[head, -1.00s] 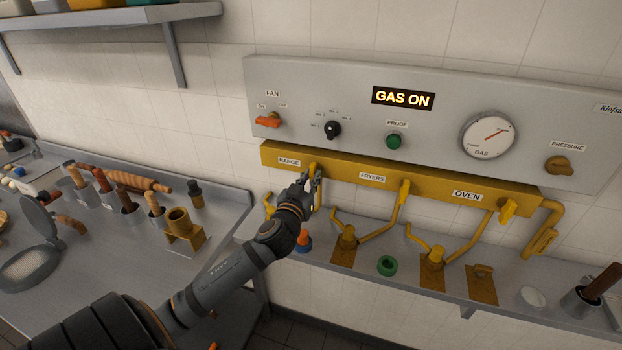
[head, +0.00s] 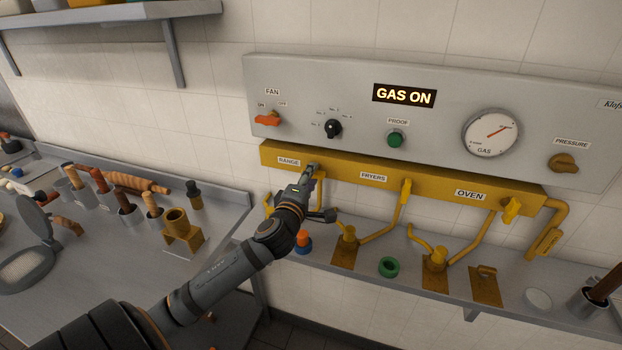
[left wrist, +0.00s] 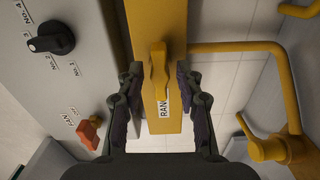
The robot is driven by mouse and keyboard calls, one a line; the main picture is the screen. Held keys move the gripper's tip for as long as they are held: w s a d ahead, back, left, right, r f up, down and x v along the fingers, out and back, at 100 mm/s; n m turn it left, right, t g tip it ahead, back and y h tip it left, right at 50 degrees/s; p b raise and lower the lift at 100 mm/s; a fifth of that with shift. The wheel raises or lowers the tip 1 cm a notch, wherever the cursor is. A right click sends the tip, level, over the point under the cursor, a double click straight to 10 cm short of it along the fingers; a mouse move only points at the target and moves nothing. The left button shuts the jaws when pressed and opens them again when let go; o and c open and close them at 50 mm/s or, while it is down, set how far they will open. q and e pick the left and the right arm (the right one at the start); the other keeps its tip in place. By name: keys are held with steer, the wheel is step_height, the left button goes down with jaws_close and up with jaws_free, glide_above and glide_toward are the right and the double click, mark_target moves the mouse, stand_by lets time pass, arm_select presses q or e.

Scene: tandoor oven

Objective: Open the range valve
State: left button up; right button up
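The range valve is a yellow handle (left wrist: 158,72) on the yellow gas bar (head: 340,171), by the RANGE label (head: 289,161). In the left wrist view the handle lies in line with the bar. My left gripper (head: 320,190) is at this valve. In the left wrist view its dark fingers (left wrist: 159,82) stand apart on either side of the handle, with a gap on both sides. In the head view the gripper hides most of the handle. My right gripper is in neither view.
The fryers valve (head: 405,190) and oven valve (head: 511,209) sit farther right on the bar. Above is a grey panel with a lit GAS ON sign (head: 404,96), knobs and a gauge (head: 491,133). Yellow burner fittings (head: 346,248) stand on the shelf below.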

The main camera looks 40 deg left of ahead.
arm_select(q)
steer(key=p+v, duration=0.3)
steer(key=v, duration=0.4)
steer(key=shift+s, duration=0.1)
stand_by(0.4)
